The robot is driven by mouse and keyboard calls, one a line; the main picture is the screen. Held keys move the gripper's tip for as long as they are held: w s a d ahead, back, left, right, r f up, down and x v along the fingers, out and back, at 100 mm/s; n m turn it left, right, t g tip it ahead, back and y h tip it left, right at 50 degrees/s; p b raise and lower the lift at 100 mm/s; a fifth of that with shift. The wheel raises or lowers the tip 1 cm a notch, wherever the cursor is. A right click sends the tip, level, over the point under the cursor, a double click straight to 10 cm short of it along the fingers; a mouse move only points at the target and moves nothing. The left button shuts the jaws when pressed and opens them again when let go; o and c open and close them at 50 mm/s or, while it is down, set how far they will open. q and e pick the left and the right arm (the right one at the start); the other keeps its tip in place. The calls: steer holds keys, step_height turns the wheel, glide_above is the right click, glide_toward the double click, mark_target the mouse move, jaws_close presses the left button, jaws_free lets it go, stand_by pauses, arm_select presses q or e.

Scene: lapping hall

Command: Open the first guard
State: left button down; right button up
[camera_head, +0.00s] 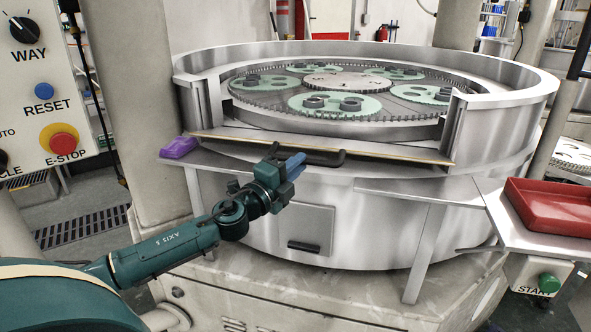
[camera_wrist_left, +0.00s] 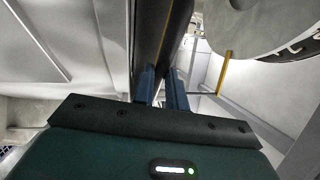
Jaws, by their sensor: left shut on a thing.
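The guard (camera_head: 390,155) is a thin metal panel with a brownish top edge, seen nearly edge-on across the low front gap in the round machine's rim. Its black bar handle (camera_head: 325,157) is on its front side. My left gripper (camera_head: 296,162), with blue fingers, is at the handle's left end and shut on it. In the left wrist view the dark handle bar (camera_wrist_left: 163,45) runs between the two blue fingers (camera_wrist_left: 161,85). The fingertips are partly hidden by the bar. My right gripper is not in view.
Green carriers (camera_head: 340,104) with dark round parts sit inside the machine. A purple object (camera_head: 179,147) lies on the ledge at left. A red tray (camera_head: 553,206) stands on a side shelf at right. A control panel with an E-stop (camera_head: 60,141) is close at left.

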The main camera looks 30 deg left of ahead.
arm_select(q)
step_height(320, 180, up, 2)
steer(key=shift+w+r, duration=0.15)
steer(key=shift+r, duration=0.05)
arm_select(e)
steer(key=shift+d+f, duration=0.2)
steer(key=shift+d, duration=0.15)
arm_select(q)
steer(key=c, duration=1.4)
jaws_free()
steer(key=shift+f, duration=0.1)
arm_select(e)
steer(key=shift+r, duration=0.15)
arm_select(q)
steer(key=b+v, duration=0.2)
steer(key=v, duration=1.1)
steer(key=shift+b, duration=0.4)
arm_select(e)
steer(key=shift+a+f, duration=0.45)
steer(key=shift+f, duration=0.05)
